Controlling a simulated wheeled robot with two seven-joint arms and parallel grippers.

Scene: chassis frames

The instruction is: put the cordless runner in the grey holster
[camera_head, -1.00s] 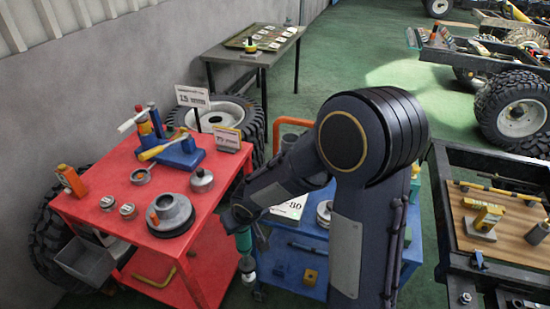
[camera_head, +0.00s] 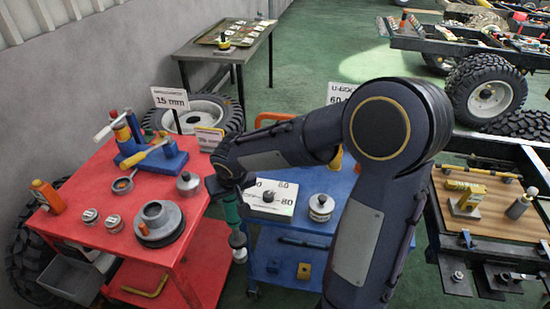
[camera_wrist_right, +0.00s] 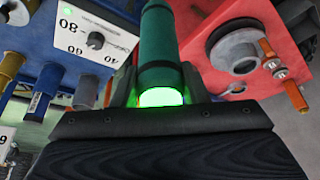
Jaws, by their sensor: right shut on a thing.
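The cordless runner (camera_head: 232,213) is a green cylindrical tool with a pale lower end. My right gripper (camera_head: 226,187) is shut on it and holds it upright in the air, in front of the gap between the red cart and the blue cart. In the right wrist view the runner (camera_wrist_right: 162,45) sits between the fingers, with a bright green glow at its near end. A grey open box (camera_head: 72,285) hangs at the red cart's near left side; I cannot tell whether it is the grey holster. My left gripper is not in view.
The red cart (camera_head: 110,190) carries a blue vise (camera_head: 160,158), a grey flanged hub (camera_head: 160,221) and small cans. The blue cart (camera_head: 300,180) holds a white dial unit (camera_head: 271,197) and a round metal part (camera_head: 321,206).

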